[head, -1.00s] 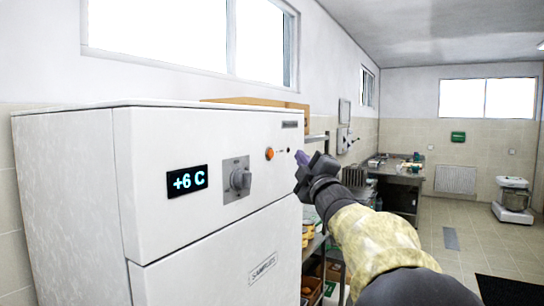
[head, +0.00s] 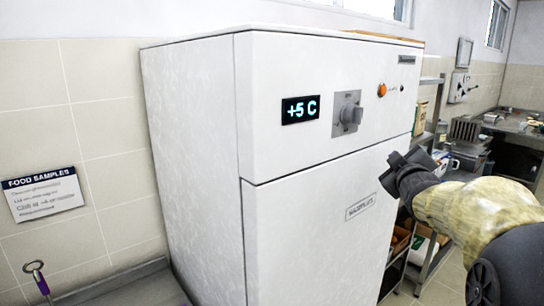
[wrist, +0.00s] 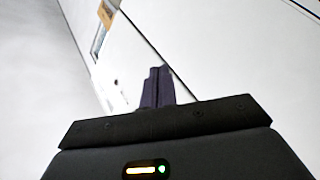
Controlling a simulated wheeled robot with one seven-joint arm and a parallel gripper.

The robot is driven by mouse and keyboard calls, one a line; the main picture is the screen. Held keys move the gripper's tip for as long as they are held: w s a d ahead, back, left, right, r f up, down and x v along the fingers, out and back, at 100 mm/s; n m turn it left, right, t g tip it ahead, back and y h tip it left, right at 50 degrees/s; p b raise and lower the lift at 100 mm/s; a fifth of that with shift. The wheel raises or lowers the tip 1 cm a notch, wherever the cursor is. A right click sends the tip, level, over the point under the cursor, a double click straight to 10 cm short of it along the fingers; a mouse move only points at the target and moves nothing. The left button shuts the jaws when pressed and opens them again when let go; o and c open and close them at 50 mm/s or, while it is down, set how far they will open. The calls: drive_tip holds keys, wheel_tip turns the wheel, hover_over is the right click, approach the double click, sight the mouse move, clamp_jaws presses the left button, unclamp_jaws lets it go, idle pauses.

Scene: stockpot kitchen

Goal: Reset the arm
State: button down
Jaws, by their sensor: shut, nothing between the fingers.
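My gripper (head: 392,172) is in front of the right part of the white fridge's front in the head view, below the orange light. In the wrist view the two dark fingers (wrist: 157,87) are together with nothing between them. My arm comes in from the right edge of the head view, in a pale patterned sleeve. The white fridge (head: 330,210) has a display (head: 300,109) reading +5 C and a grey knob (head: 347,113). I cannot tell the exact gap between gripper and fridge.
A grey counter (head: 125,290) with a purple-handled tool (head: 40,281) is at the lower left. A food samples sign (head: 43,193) hangs on the tiled wall. Shelves (head: 405,250) with goods stand right of the fridge, beside my arm.

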drive_tip(key=s+a+f+m+g+y, duration=0.1)
drive_tip(key=s+a+f+m+g, duration=0.3)
drive_tip(key=f, duration=0.7)
drive_tip(key=s+a+f+m+g, duration=0.1)
drive_tip(key=s+a+f+g, duration=0.4)
drive_tip(key=f, duration=0.7)
drive_tip(key=s+a+f+m+g+y, duration=0.1)
drive_tip(key=s+a+f+g, duration=0.2)
drive_tip(key=s+f, duration=0.2)
drive_tip(key=s+a+f+m+g, duration=0.1)
drive_tip(key=s+a+f+g, duration=0.2)
drive_tip(key=s, duration=0.9)
wheel_tip(320, 180, down, 3)
drive_tip(key=shift+s+a+f+m+y, duration=0.15)
drive_tip(key=shift+a+f+m+y, duration=0.1)
drive_tip(key=shift+m+y, duration=0.15)
